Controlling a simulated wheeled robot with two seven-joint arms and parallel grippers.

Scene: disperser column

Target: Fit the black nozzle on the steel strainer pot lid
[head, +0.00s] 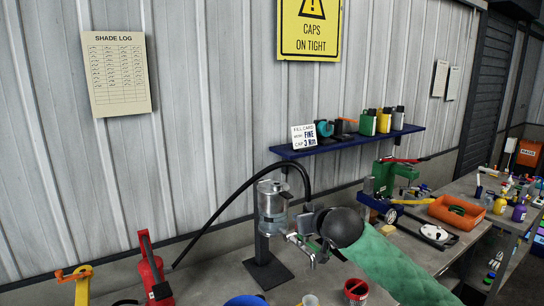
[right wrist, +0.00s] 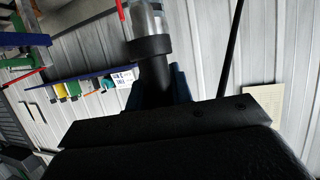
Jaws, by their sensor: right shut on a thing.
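The steel strainer pot (head: 271,208) is upright on a black stand (head: 266,272), with its lid (head: 270,186) on top. My right arm, in a green sleeve, comes in from the right. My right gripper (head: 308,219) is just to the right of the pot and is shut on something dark. In the right wrist view a dark cylinder (right wrist: 155,76) stands at the gripper, probably the black nozzle. A black band (right wrist: 150,48) and a pale metal part (right wrist: 146,18) line up beyond it. I cannot tell whether the nozzle touches the lid. My left gripper is out of view.
A black hose (head: 230,203) arches past the pot to a red device (head: 151,272) at left. Metal fittings (head: 303,246) are below my gripper. A green press (head: 390,178) and an orange tray (head: 457,212) are to the right. A blue shelf (head: 345,142) hangs behind.

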